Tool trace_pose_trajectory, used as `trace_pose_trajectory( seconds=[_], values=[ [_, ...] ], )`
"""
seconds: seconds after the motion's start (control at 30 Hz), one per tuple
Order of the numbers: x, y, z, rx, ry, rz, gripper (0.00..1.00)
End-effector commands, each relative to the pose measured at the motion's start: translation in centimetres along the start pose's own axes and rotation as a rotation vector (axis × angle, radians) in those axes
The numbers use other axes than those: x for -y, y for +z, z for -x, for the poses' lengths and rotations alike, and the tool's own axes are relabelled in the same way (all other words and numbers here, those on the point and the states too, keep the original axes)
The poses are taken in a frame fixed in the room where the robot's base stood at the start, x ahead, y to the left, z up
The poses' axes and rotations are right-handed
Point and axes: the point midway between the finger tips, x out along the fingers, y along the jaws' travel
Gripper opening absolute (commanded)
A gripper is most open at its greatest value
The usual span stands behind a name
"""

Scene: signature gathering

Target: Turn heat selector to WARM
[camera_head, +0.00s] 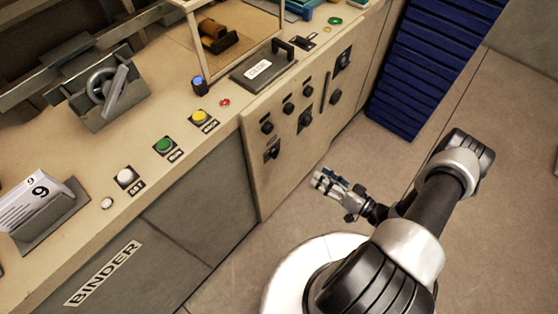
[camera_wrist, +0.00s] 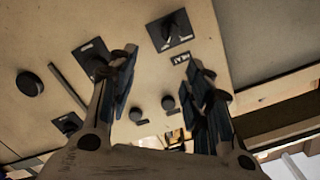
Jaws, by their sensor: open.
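The front panel (camera_head: 290,160) of the binder bench carries several black knobs, some with square dark plates. Plated selector knobs show at the panel's lower left (camera_head: 272,151), its middle (camera_head: 305,120) and its upper right (camera_head: 343,59). One plated knob (camera_wrist: 171,31) lies beyond the fingertips; another plated knob (camera_wrist: 91,58) is partly behind the left finger.
The bench top (camera_head: 145,185) holds a green button (camera_head: 163,145), a yellow button (camera_head: 201,117), a white button (camera_head: 125,175) and a blue-topped knob (camera_head: 199,84). A blue slatted unit (camera_head: 425,60) stands right of the bench. The floor (camera_head: 500,210) at right is clear.

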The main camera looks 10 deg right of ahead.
Motion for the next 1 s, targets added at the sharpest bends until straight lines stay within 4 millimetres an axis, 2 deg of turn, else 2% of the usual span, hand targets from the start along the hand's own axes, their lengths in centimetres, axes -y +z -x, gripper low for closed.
trace_pose_trajectory(
  seconds=[0.03, 0.13, 0.27, 0.47, 0.8, 1.0],
  values=[
    [0.4, 0.7, 0.2, -0.024, -0.017, -0.021, 0.46],
    [1.0, 1.1, 0.3, -0.05, -0.039, -0.041, 0.46],
    [1.2, 1.1, -0.7, -0.052, -0.046, -0.044, 0.46],
    [1.3, 1.0, -4.3, -0.047, -0.048, -0.042, 0.46],
    [1.6, 0.7, -11.6, -0.047, -0.048, -0.041, 0.46],
    [1.7, 0.4, -15.0, -0.05, -0.044, -0.04, 0.46]
  ],
)
